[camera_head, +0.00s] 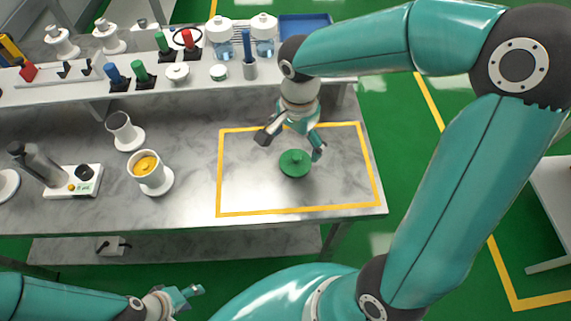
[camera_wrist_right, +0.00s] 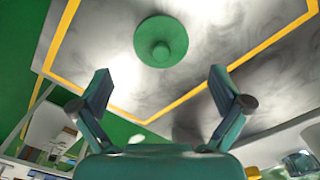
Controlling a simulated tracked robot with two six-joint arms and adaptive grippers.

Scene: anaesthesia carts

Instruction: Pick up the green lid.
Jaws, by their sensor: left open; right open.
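The green lid (camera_head: 295,163) is a round disc with a small knob on top. It lies flat on the marble worktop inside a yellow taped rectangle. It also shows in the right wrist view (camera_wrist_right: 161,42), beyond the fingertips and between their lines. My right gripper (camera_head: 290,146) hangs over the taped area, open and empty, with its fingers on either side of the lid in the head view. It also shows in the right wrist view (camera_wrist_right: 160,82), apart from the lid. My left gripper (camera_head: 190,291) is low at the front left, away from the worktop, open and empty.
A cup with orange contents (camera_head: 147,168), a tilted grey beaker (camera_head: 122,128) and a hotplate-like device (camera_head: 75,181) stand left on the worktop (camera_head: 200,185). A raised shelf (camera_head: 100,90) behind carries jars, coloured pieces and a blue tray (camera_head: 303,27). The taped area is otherwise clear.

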